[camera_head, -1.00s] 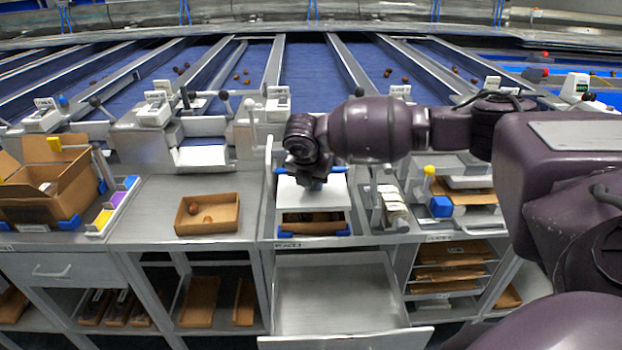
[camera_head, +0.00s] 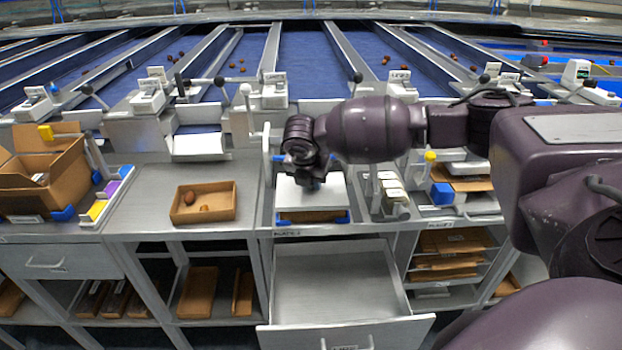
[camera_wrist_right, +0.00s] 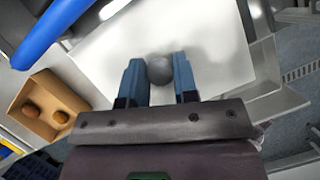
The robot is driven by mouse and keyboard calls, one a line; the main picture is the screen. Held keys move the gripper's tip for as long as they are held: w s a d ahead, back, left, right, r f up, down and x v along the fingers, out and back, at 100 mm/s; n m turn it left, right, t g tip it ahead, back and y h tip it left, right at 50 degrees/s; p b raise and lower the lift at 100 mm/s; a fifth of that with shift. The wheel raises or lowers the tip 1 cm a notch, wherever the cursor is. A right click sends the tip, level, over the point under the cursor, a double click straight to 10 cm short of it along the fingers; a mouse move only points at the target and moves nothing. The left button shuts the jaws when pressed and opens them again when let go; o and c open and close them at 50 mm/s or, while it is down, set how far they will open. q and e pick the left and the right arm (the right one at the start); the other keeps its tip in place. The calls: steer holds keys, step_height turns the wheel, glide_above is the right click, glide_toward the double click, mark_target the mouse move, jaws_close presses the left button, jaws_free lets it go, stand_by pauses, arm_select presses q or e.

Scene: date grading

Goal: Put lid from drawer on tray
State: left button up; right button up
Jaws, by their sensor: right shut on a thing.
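The lid (camera_head: 325,197) is a flat white panel with a round grey knob (camera_wrist_right: 159,69). My right gripper (camera_wrist_right: 159,82) is shut on that knob, one blue finger on each side. In the head view my right gripper (camera_head: 307,180) is above the lid, which lies over the brown tray (camera_head: 312,216) in the blue-cornered holder. Only the tray's front wall shows below the lid; whether the lid touches the rim all round I cannot tell. The drawer (camera_head: 338,283) below is pulled open and looks empty. My left gripper is not in view.
A small open box with two dates (camera_head: 228,212) sits on the counter to the left. A rack of pale cards (camera_head: 389,196) stands close to the right of the tray. A large carton (camera_head: 62,185) is at far left. The open drawer juts out in front.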

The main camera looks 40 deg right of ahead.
steer(key=shift+f+p, duration=0.1)
steer(key=shift+p, duration=0.25)
stand_by(0.6)
stand_by(0.4)
stand_by(0.3)
steer(key=shift+p, duration=0.4)
steer(key=shift+f, duration=0.25)
stand_by(0.7)
steer(key=shift+f, duration=0.4)
stand_by(0.5)
